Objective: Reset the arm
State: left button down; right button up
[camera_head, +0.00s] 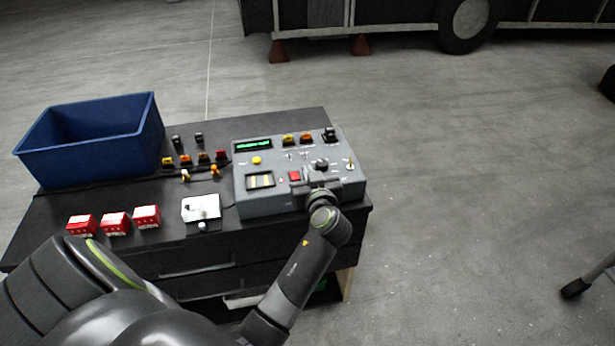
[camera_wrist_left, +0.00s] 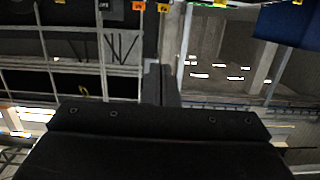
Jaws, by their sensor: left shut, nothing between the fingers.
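My left arm reaches in from the bottom of the head view. Its gripper (camera_head: 318,186) is over the front right part of the grey control box (camera_head: 270,203), near its black knob (camera_head: 321,164). I cannot tell whether it touches the box. In the left wrist view the two fingers (camera_wrist_left: 161,82) are pressed together with nothing between them. My right gripper is not in view.
The black cabinet (camera_head: 150,258) carries a blue bin (camera_head: 85,165), red boxes (camera_head: 115,223), a white plate (camera_head: 201,208) and several small coloured parts (camera_head: 186,160). The floor to the right is largely clear. A vehicle wheel (camera_head: 468,20) stands behind.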

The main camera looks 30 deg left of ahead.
pick_arm(q)
jog(key=s+f+m+h, duration=0.1)
jog(key=f, duration=0.5)
jog(key=s+d+f+m+g+h, duration=0.1)
jog(key=f+m+h, duration=0.1)
jog(key=f, duration=0.5)
jog(key=s+f+m+h+b, duration=0.1)
jog(key=f+m, duration=0.1)
jog(key=f, duration=0.5)
jog(key=shift+d+f+g, duration=0.1)
jog(key=shift+d+g, duration=0.15)
jog(key=shift+g, duration=0.15)
jog(key=s+d+f+m+g+h+b, duration=0.15)
jog(key=s+f+m+g+h, duration=0.3)
jog(key=s+f, duration=2.2)
jog(key=s+f+g+h, duration=0.1)
jog(key=s+f, duration=0.3)
jog(key=s, duration=0.5)
jog(key=s+f+g+h, duration=0.1)
jog(key=s+f, duration=0.3)
jog(key=s, duration=0.6)
jog(key=shift+a+n+g, duration=0.15)
jog(key=shift+n+g, duration=0.3)
jog(key=shift+g, duration=0.4)
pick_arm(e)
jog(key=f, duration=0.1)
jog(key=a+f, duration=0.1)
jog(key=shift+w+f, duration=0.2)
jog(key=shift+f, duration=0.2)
